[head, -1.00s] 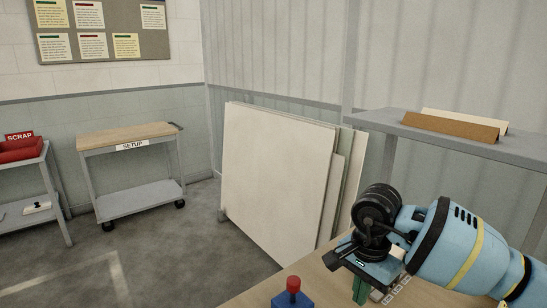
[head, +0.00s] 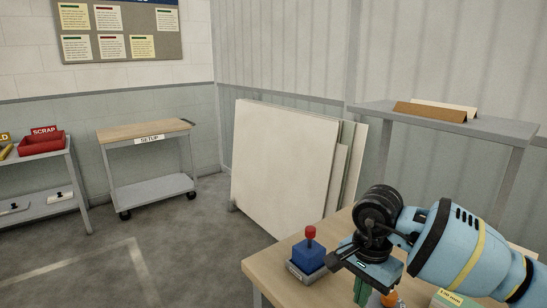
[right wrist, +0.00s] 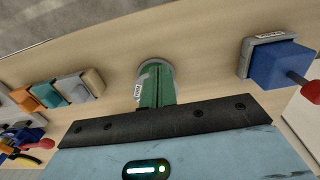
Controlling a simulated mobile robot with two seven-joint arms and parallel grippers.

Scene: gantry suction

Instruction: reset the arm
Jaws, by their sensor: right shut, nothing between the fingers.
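My right arm comes in from the lower right of the head view. Its gripper (head: 361,292) has green fingers that point down over the wooden table (head: 265,270). My left gripper is not in view.
Orange, grey and blue small parts (right wrist: 45,93) lie on the table. A grey shelf (head: 455,124) stands at right behind the arm. Leaning panels (head: 285,160), a SETUP cart (head: 147,139) and a red SCRAP bin (head: 42,143) stand beyond. The floor at left is clear.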

